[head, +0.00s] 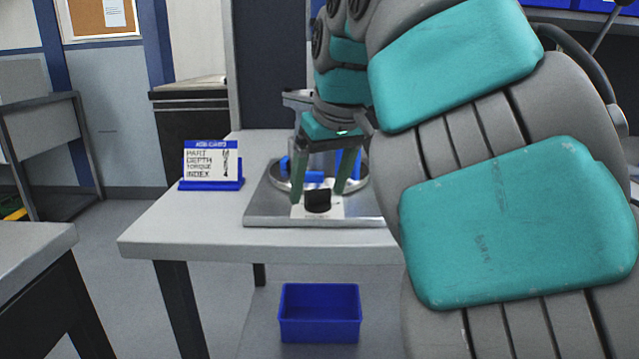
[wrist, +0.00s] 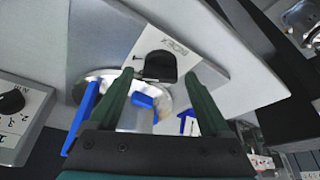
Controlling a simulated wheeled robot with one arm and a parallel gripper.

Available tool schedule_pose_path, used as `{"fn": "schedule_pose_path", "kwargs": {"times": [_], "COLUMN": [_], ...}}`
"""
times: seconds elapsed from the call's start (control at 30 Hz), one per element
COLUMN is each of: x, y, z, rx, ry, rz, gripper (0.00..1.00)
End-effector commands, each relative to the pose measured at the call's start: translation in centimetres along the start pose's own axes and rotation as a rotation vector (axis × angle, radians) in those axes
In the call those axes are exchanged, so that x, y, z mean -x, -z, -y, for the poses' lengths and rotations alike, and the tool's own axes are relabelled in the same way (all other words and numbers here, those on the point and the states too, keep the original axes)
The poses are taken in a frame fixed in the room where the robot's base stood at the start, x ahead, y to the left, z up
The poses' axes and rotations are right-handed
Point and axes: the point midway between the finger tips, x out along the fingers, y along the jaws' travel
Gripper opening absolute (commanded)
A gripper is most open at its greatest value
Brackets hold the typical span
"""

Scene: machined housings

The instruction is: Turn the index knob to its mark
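The black index knob (head: 318,200) sits on a white label plate (head: 336,209) at the front of a grey metal base plate (head: 262,209) on the table. In the wrist view the knob (wrist: 160,66) lies just beyond and between my fingertips, with "INDEX" lettering on its plate. My gripper (head: 320,192) is open, its two green fingers pointing down behind and to either side of the knob, apparently not touching it. The job card (head: 211,163) stands in a blue holder on the left, listing part, depth, torque and index; its values are too small to read surely.
A round metal fixture (head: 283,183) with blue clamps stands behind the knob. A blue bin (head: 319,313) is below the table. The table's left front (head: 175,230) is clear. Another numbered dial (wrist: 12,102) shows at the wrist view's left.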

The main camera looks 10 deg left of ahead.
Motion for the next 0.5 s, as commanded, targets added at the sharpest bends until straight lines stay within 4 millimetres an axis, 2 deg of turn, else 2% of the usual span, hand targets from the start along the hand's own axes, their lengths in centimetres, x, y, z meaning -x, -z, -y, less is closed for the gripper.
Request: {"fn": "schedule_pose_path", "kwargs": {"times": [0.07, 0.5], "x": [0.01, 0.03], "y": [0.0, 0.01], "z": [0.01, 0.0], "rx": [0.0, 0.0], "ry": [0.0, 0.0], "rz": [0.0, -0.001], "gripper": [0.71, 0.22]}}
